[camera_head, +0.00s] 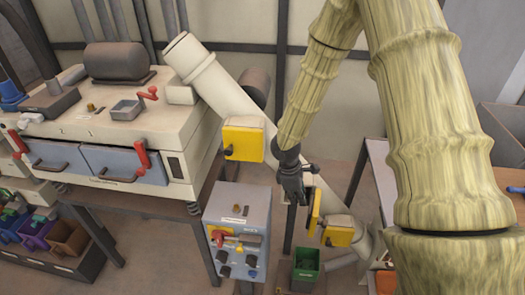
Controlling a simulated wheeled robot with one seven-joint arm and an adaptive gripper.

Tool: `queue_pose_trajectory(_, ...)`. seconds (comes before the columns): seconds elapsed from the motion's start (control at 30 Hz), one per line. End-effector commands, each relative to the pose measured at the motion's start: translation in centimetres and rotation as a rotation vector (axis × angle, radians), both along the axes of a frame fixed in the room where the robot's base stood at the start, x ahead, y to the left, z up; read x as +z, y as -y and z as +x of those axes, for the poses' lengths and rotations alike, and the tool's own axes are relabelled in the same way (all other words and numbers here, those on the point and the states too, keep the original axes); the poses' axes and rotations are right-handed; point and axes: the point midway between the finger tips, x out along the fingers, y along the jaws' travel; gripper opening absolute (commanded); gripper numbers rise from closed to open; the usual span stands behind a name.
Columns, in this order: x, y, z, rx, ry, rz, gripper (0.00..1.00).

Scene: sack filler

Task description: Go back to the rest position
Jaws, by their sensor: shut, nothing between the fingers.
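My arm comes down from the top right, and my gripper (303,200) hangs at its end near the middle of the picture. The gripper is dark, small and shut, with nothing seen in it. It is in front of the lower part of a cream pipe (222,92), close to a yellow plate (315,208) on that pipe. I cannot tell whether it touches the plate.
A cream machine (120,135) with blue drawers and red handles stands at left. A grey control box (238,232) is below the pipe. A yellow box (243,138) sits on the pipe. A green bin (306,264) is under my gripper. Coloured bins (70,238) stand lower left.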

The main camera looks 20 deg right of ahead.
Motion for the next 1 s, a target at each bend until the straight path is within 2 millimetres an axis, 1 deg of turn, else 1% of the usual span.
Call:
queue_pose_trajectory(0.1,-0.1,0.0,0.0,0.0,-0.001,0.001,0.0)
queue_pose_trajectory(0.17,-0.5,-0.2,-0.3,-0.005,-0.002,0.006,0.0)
queue_pose_trajectory(0.27,-2.3,-1.4,-1.4,-0.034,-0.009,0.035,0.0)
queue_pose_trajectory(0.33,-4.5,-2.9,-2.8,-0.074,-0.013,0.069,0.0)
queue_pose_trajectory(0.47,-9.7,-6.6,-6.6,-0.197,-0.019,0.154,0.0)
queue_pose_trajectory(0.5,-11.3,-7.8,-7.8,-0.242,-0.017,0.178,0.0)
queue_pose_trajectory(0.6,-15.0,-10.4,-11.0,-0.366,-0.008,0.224,0.0)
queue_pose_trajectory(0.67,-17.1,-11.6,-12.9,-0.44,0.001,0.241,0.0)
queue_pose_trajectory(0.7,-18.4,-12.3,-14.2,-0.491,0.007,0.248,0.0)
queue_pose_trajectory(0.83,-22.2,-13.9,-18.2,-0.65,0.044,0.247,0.0)
queue_pose_trajectory(0.9,-24.0,-14.2,-20.2,-0.729,0.071,0.233,0.0)
queue_pose_trajectory(1.0,-26.0,-14.2,-23.0,-0.827,0.116,0.201,0.0)
